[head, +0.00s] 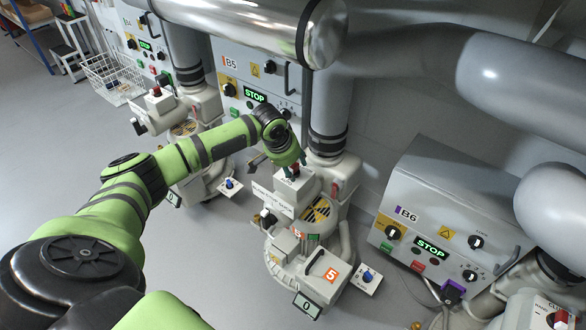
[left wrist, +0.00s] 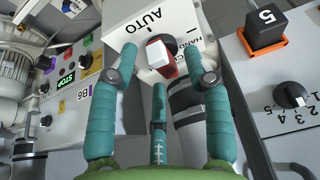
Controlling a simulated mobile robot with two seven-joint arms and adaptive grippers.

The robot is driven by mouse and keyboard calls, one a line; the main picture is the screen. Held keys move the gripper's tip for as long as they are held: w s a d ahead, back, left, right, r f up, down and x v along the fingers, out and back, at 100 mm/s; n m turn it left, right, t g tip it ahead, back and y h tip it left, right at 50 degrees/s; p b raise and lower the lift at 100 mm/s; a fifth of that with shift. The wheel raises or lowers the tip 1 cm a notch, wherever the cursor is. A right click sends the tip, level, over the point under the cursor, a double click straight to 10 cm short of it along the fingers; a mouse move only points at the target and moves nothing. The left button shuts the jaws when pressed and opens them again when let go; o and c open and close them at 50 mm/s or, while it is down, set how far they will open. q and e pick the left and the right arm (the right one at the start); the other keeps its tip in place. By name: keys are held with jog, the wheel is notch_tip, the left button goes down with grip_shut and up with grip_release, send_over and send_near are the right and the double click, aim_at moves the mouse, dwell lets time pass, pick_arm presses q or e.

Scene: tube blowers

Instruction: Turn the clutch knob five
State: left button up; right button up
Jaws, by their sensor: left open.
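The clutch knob five, red and white, sits on the pale clutch box (head: 284,196) of the unit marked 5. In the left wrist view the knob (left wrist: 161,56) shows on the box face between the printed words AUTO and HAND. My left gripper (head: 294,160) is at this box, its arm reaching in from the left. In the left wrist view my left gripper (left wrist: 160,60) is open, with a finger on each side of the knob and gaps between. A third finger (left wrist: 158,110) is below it. My right gripper is in neither view.
The orange 5 plate (head: 332,275) and a blue-knob plate (head: 368,277) are low on the unit. The B6 cabinet (head: 445,215) is to the right, the B5 cabinet (head: 255,70) behind. A numbered dial (left wrist: 290,95) is right in the wrist view. A thick pipe (head: 250,20) runs overhead.

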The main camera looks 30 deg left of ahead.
pick_arm(q)
jog(key=shift+w+f, duration=0.15)
jog(key=shift+f, duration=0.15)
grip_shut()
